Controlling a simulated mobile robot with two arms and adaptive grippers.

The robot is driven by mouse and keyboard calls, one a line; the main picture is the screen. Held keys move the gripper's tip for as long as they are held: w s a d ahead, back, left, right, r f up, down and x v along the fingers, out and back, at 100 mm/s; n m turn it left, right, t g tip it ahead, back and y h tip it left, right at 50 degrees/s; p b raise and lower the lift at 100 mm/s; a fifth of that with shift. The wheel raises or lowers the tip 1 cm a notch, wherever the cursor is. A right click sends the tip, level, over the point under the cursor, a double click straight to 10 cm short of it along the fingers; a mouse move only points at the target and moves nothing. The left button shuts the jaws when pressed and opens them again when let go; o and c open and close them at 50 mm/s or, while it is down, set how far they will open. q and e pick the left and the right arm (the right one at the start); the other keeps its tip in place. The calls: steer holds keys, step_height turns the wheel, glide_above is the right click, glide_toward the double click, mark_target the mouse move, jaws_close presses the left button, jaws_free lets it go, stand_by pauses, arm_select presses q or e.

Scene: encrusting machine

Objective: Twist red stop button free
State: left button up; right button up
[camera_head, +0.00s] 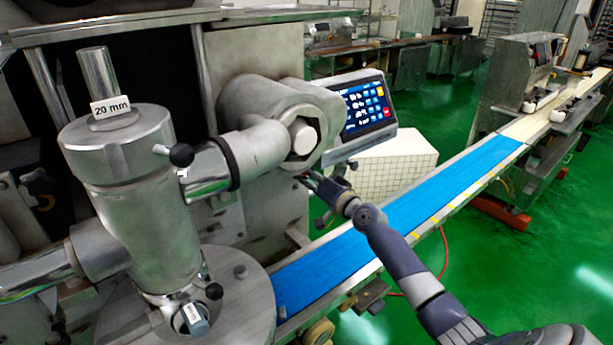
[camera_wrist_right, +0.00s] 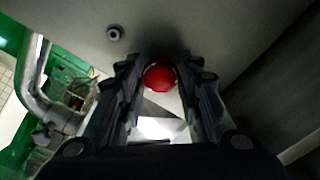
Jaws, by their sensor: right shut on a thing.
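The red stop button (camera_wrist_right: 159,77) shows in the right wrist view, round and domed, between the far ends of my right gripper's two fingers. It sits against a grey machine panel (camera_wrist_right: 215,30). My right gripper (camera_wrist_right: 160,80) is shut on the button, with one dark finger on each side. In the head view my right gripper (camera_head: 318,187) is at the machine's side, below the touch screen. The button is hard to make out there, hidden by the fingers and the machine. My left gripper is in neither view.
The lit touch screen (camera_head: 366,107) is just above my right gripper. A blue conveyor belt (camera_head: 420,203) runs below and behind my right arm. A steel cylinder labelled 20 mm (camera_head: 120,150) stands at the left. A white tiled box (camera_head: 397,160) is behind the gripper.

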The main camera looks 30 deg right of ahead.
steer(key=shift+w+r, duration=0.1)
steer(key=shift+r, duration=0.25)
steer(key=o, duration=0.7)
steer(key=shift+c, duration=0.2)
steer(key=o, duration=0.4)
steer(key=shift+w+f, duration=0.15)
steer(key=shift+w+a+f, duration=0.1)
steer(key=shift+f, duration=0.05)
steer(key=s, duration=0.8)
steer(key=s+d, duration=0.1)
steer(key=s, duration=0.3)
